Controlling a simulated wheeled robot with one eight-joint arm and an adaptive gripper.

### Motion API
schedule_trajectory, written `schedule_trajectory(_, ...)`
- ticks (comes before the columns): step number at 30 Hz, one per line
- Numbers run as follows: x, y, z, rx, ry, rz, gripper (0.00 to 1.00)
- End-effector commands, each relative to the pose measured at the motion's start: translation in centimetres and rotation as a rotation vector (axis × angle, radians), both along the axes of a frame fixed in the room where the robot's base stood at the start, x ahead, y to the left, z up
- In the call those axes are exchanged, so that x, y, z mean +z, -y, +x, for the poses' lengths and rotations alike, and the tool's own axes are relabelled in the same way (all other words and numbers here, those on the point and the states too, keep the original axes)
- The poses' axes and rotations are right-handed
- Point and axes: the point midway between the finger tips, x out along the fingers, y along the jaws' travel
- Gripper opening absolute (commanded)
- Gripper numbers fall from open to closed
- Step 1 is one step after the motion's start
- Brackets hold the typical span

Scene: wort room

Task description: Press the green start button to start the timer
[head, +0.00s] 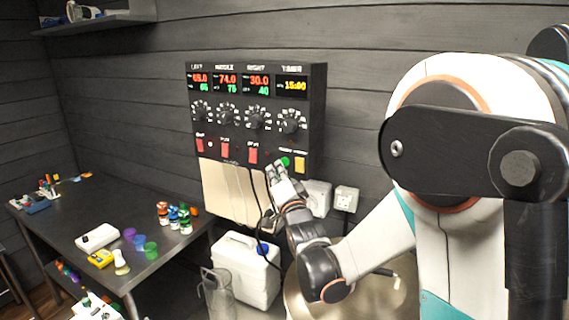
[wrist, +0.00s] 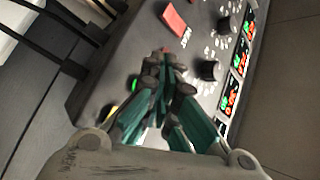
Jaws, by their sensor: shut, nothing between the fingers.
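The black control panel (head: 315,125) hangs on the dark plank wall. The green start button (head: 285,161) is at its lower right, left of a yellow switch (head: 299,164). The timer display (head: 293,86) at the panel's upper right reads 15:00. My gripper (head: 275,166) is shut and empty, its tips just left of and below the green button. In the wrist view my gripper (wrist: 165,68) points at the panel face, with the green button (wrist: 134,85) showing left of the fingers. I cannot tell whether the fingers touch the panel.
Red switches (head: 253,156) and black knobs (head: 290,122) sit close by on the panel. A white jug (head: 246,272) and a large metal pot (head: 372,297) stand below. A dark table (head: 75,228) with cups and small bottles is at the left.

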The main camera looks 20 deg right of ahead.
Motion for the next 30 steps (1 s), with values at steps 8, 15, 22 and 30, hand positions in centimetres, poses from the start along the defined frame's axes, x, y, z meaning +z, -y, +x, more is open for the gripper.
schedule_trajectory(8, -0.03, 0.25, 0.24, -0.001, 0.001, 0.0, 0.0)
schedule_trajectory(15, 0.01, 0.6, 0.59, 0.0, 0.0, 0.0, 0.0)
schedule_trajectory(22, 0.03, 0.6, 0.58, 0.0, 0.0, 0.0, 0.0)
schedule_trajectory(30, 0.01, 0.75, 0.72, 0.0, 0.0, -0.001, 0.0)
